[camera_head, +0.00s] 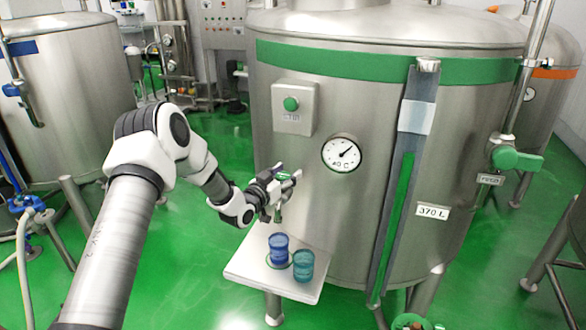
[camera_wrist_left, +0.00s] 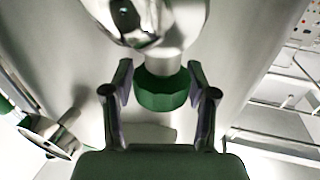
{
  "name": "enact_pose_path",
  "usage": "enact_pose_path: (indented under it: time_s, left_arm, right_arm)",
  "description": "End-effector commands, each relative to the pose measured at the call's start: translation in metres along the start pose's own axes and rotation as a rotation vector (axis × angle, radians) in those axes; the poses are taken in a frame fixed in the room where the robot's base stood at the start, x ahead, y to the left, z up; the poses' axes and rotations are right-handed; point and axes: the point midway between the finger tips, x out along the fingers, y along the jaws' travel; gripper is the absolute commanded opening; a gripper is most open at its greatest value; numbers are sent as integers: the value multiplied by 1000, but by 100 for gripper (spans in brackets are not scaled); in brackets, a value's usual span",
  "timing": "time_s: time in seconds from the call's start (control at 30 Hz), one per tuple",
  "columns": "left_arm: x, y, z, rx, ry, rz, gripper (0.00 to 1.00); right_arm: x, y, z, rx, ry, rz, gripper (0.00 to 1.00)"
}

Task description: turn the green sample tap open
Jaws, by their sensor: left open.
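The green sample tap has a dark green faceted knob (camera_wrist_left: 163,90) on a shiny metal body (camera_wrist_left: 150,25) in the left wrist view. My left gripper (camera_wrist_left: 160,84) is open, with one finger on each side of the knob. Gaps show between the fingers and the knob. In the head view my left gripper (camera_head: 287,176) is at the front of the steel tank (camera_head: 345,225), below and left of the dial gauge (camera_head: 342,153). It hides most of the tap there. My right gripper is not in view.
Below the gripper, a small white shelf (camera_head: 245,272) carries a blue cup (camera_head: 278,250) and a teal cup (camera_head: 303,266). A box with a green button (camera_head: 291,103) is above. A green-handled valve (camera_head: 516,159) is at the tank's right side. Another tank (camera_head: 70,100) stands left.

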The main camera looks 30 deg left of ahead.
Motion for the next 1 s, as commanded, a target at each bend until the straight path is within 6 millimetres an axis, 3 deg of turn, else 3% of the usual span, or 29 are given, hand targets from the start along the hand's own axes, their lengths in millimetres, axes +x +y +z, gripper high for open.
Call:
enact_pose_path:
  time_s: [0.1, 0.33, 0.37, 0.47, 0.5, 1.0]
  left_arm:
    - [12, 1, 0, -1, -1, 0, 57]
    - [14, 0, 0, -3, -1, -1, 57]
    - [13, 0, 0, -3, -1, -1, 50]
    - [13, 0, 0, -3, -1, -1, 15]
    - [13, 0, 0, -3, -1, -1, 8]
    - [12, 1, 3, -4, -6, 0, 2]
  right_arm:
    - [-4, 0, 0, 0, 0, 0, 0]
    - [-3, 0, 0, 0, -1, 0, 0]
    - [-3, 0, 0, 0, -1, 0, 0]
    - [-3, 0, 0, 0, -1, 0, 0]
    - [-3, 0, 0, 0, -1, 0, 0]
    - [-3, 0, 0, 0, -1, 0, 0]
